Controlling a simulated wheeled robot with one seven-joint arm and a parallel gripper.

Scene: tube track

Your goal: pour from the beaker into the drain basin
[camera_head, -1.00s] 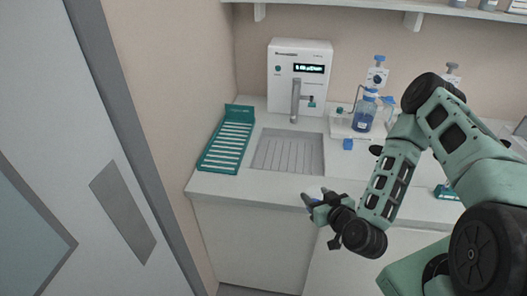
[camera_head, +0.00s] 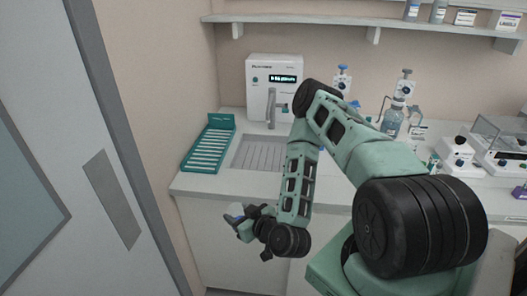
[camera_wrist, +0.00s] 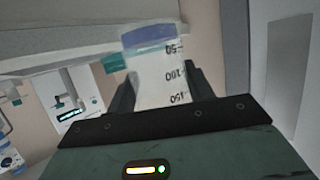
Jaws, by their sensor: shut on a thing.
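The beaker (camera_wrist: 155,82) is clear with dark volume marks and a blue band, apparently liquid, at its end away from my palm. My gripper (camera_wrist: 155,95) is shut on it. In the head view my gripper (camera_head: 243,222) is in front of the counter's front edge, low and left of my forearm, and only a small pale-blue bit of the beaker (camera_head: 235,210) shows. The drain basin (camera_head: 258,153) is a grey ribbed recess in the counter, behind and above my gripper in the picture. My arm hides its right side. The beaker is apart from the basin.
A teal rack (camera_head: 208,147) lies left of the basin. A white dispenser (camera_head: 262,82) with a grey spout stands behind it. A grey door (camera_head: 60,130) stands at the left.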

